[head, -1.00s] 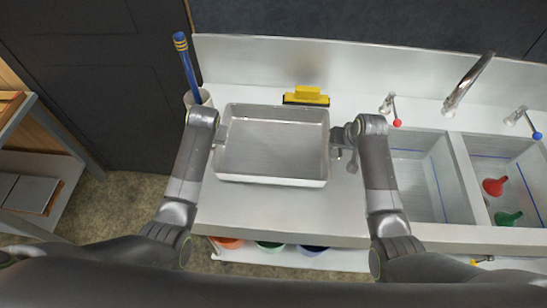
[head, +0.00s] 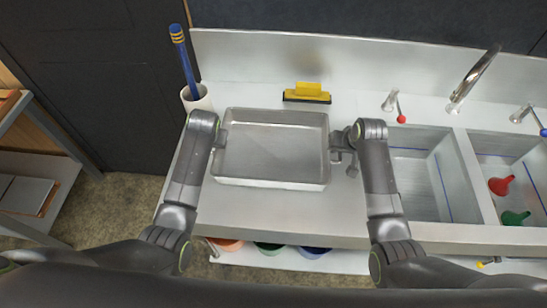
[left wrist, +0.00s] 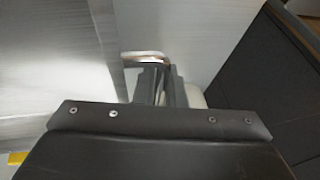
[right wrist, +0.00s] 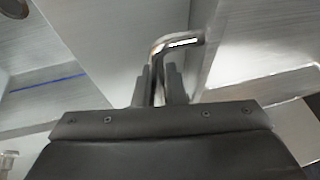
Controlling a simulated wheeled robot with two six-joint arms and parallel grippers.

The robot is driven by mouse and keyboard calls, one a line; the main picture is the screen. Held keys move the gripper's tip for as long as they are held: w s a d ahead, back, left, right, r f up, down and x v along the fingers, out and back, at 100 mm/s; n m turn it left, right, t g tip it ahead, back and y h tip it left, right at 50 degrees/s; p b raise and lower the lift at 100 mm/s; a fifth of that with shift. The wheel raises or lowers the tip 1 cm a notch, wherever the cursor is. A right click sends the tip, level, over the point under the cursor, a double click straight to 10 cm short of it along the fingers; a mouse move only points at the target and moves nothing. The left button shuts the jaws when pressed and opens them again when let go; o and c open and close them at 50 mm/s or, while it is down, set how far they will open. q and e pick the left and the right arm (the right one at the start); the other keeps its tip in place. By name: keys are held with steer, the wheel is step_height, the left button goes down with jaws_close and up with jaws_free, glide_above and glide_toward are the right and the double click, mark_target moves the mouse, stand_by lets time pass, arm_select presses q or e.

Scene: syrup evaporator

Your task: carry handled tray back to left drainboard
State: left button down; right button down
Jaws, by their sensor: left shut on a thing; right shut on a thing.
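The handled tray (head: 270,150) is a shallow, empty, silver metal pan over the left drainboard (head: 285,212). It looks level, but I cannot tell whether it touches the surface. My left gripper (head: 219,138) is shut on the tray's left handle, which shows between the fingers in the left wrist view (left wrist: 146,57). My right gripper (head: 340,142) is shut on the right handle, a bent metal bar in the right wrist view (right wrist: 175,42). My forearms hide parts of the drainboard at both sides.
A yellow squeegee (head: 307,92) lies behind the tray. A white cup (head: 197,98) with a blue brush (head: 184,58) stands at the back left. Sink basins (head: 418,175) with a red funnel (head: 501,185) and a green funnel (head: 515,218) lie to the right. Coloured buckets (head: 268,248) sit below.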

arm_select(q)
steer(key=shift+f+b, duration=0.35)
steer(key=shift+f, duration=0.1)
arm_select(e)
steer(key=shift+f, duration=0.45)
arm_select(q)
steer(key=c, duration=1.9)
jaws_free()
arm_select(e)
steer(key=c, duration=1.9)
jaws_free()
steer(key=shift+f, duration=0.1)
arm_select(q)
steer(key=o, duration=0.4)
arm_select(e)
steer(key=o, duration=0.4)
arm_select(q)
steer(key=v, duration=1.2)
arm_select(e)
steer(key=v, duration=1.2)
arm_select(q)
steer(key=shift+s, duration=0.15)
